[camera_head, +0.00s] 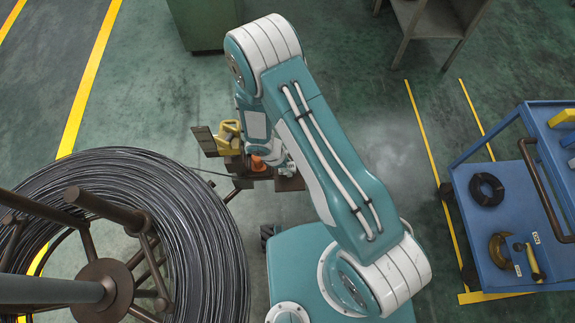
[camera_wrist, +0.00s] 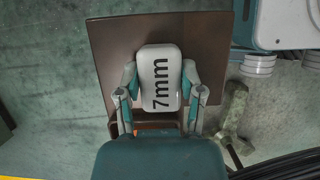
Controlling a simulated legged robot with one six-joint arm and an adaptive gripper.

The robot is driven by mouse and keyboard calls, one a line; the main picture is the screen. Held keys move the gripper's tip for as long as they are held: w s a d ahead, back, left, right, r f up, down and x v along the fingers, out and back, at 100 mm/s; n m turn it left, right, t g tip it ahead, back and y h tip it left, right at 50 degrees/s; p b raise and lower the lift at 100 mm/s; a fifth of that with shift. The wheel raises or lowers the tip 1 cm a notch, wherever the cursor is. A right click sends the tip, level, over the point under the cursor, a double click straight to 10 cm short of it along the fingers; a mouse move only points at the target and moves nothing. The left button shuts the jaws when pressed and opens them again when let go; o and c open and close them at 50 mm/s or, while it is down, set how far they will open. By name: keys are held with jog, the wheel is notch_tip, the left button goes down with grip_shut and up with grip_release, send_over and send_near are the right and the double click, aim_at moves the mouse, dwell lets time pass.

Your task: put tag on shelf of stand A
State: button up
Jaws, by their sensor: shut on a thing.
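A white tag (camera_wrist: 160,65) with rounded corners and "7mm" printed on it is in the wrist view. My gripper (camera_wrist: 160,80) is shut on it, one teal-and-grey finger at each side edge. A brown flat plate (camera_wrist: 225,30), seemingly a shelf of a stand, lies behind and beyond the tag; I cannot tell whether they touch. In the head view a small brown stand (camera_head: 290,183) shows beside my arm's end, carrying a yellow item (camera_head: 228,138) and an orange item (camera_head: 257,163). No letter is readable on it.
A large coil of dark wire (camera_head: 190,215) on a reel fills the lower left. A green cabinet (camera_head: 205,22) and a brown table (camera_head: 425,18) are at the back. Open floor lies between.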

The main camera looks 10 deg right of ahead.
jog(key=o, duration=1.1)
jog(key=shift+d, duration=0.15)
jog(key=shift+o, duration=0.2)
notch_tip(320, 180, up, 22)
jog(key=w+a+m+y, duration=0.1)
jog(key=w+a+m, duration=0.1)
jog(key=m, duration=0.2)
jog(key=s+d+r+m+t+y, duration=0.2)
jog(key=d+r+m, duration=0.35)
jog(key=r, duration=0.65)
jog(key=s+d+r+m+t, duration=0.2)
jog(key=s+d+r+m, duration=0.1)
jog(key=s+r, duration=0.3)
jog(key=s+d+r+m+t+y, duration=0.1)
jog(key=s+d+r+m, duration=0.3)
jog(key=s+r+m, duration=0.1)
notch_tip(320, 180, up, 2)
jog(key=shift+s+d+r+t+y, duration=0.15)
jog(key=shift+s+r+t+y, duration=0.2)
jog(key=shift+s, duration=0.5)
jog(key=shift+f, duration=0.1)
